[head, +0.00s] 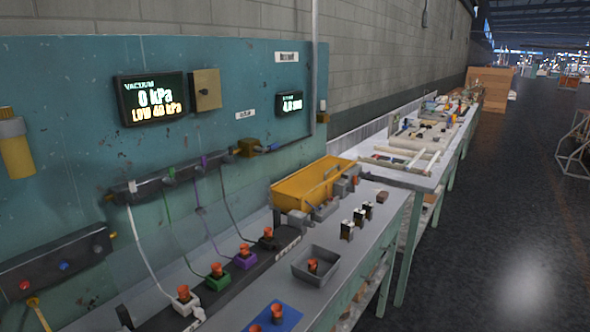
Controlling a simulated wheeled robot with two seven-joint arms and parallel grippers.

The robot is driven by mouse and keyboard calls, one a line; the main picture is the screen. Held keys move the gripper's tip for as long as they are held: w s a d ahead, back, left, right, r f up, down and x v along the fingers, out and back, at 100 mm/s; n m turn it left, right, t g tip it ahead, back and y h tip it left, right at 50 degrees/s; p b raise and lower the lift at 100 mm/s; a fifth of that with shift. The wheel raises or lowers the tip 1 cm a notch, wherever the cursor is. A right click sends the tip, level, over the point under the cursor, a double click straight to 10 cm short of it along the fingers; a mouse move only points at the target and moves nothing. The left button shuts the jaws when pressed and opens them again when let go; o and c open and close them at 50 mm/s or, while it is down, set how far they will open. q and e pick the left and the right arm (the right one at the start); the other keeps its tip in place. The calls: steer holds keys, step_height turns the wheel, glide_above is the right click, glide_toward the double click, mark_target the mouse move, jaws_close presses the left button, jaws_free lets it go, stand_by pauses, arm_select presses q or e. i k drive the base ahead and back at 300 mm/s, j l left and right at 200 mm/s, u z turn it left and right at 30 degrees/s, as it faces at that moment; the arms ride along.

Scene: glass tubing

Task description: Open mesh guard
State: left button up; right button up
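A yellow box-like cover (300,187) with a handle on its right side stands on the grey bench against the teal panel. It is the only guard-like thing I see, but I cannot make out any mesh on it. Its lid or front looks closed, though it is small and seen at an angle. Small grey blocks or fittings stand along its front edge. Neither of my grippers shows in the head view.
Coloured hoses run down to several orange-topped fittings on the bench. A grey tray (328,272) and a blue pad (287,320) lie nearer. The floor (490,230) at right is clear.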

mark_target(304, 183)
steer(key=i+l+u, duration=0.2)
steer(key=u, duration=0.3)
steer(key=i+l+u, duration=0.1)
steer(key=l+u, duration=0.35)
steer(key=i+l+u, duration=0.2)
steer(key=l+u, duration=0.15)
steer(key=l, duration=1)
steer(key=l+u, duration=0.35)
steer(key=l, duration=1)
